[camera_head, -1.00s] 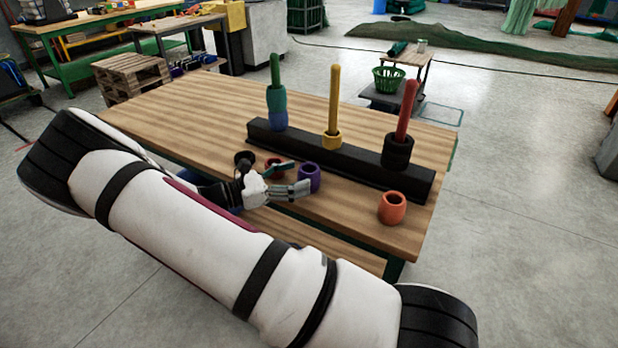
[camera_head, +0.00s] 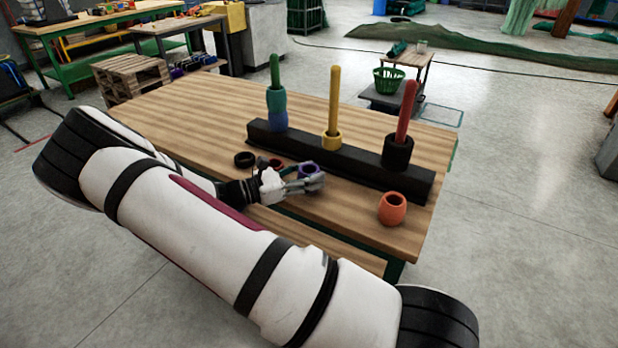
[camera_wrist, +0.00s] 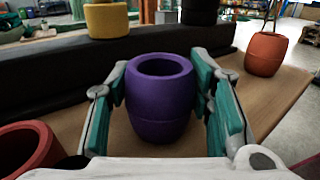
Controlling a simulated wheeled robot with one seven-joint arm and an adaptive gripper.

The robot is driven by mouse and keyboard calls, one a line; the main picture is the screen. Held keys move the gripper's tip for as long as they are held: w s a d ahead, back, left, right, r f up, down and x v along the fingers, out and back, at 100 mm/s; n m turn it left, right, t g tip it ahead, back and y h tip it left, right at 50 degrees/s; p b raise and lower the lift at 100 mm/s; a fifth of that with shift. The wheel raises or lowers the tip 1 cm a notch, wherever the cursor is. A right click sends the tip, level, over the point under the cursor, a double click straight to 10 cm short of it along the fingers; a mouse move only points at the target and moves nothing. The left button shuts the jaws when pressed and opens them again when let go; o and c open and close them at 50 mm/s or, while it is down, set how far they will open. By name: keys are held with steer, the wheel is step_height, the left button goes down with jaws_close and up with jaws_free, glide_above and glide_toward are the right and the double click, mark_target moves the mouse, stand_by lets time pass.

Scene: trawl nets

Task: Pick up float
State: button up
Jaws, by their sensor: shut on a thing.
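A purple float (camera_wrist: 160,101), a hollow barrel shape, stands upright on the wooden table between the fingers of my gripper (camera_wrist: 163,100). The fingers are shut on it from both sides in the wrist view. In the head view my gripper (camera_head: 306,181) partly hides the purple float (camera_head: 309,170). An orange float (camera_head: 392,209) stands at the table's front right and also shows in the wrist view (camera_wrist: 265,54). A red float (camera_wrist: 27,150) is at the lower left of the wrist view, and shows in the head view (camera_head: 276,163). A black float (camera_head: 244,159) lies left of it.
A black rack (camera_head: 370,176) stands behind my gripper with a green peg (camera_head: 275,70), a yellow peg (camera_head: 334,95) and a red peg (camera_head: 406,110), all with floats on them. The wooden table (camera_head: 190,110) is clear at the back left.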

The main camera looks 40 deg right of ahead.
steer(key=shift+r, duration=0.1)
steer(key=shift+r, duration=0.6)
step_height(320, 180, up, 2)
steer(key=shift+r+p, duration=0.25)
steer(key=shift+p, duration=0.15)
steer(key=s+a, duration=0.3)
steer(key=a, duration=0.4)
steer(key=s+a+r+p, duration=0.1)
steer(key=s+a, duration=0.2)
steer(key=a, duration=0.4)
steer(key=shift+s+a, duration=0.3)
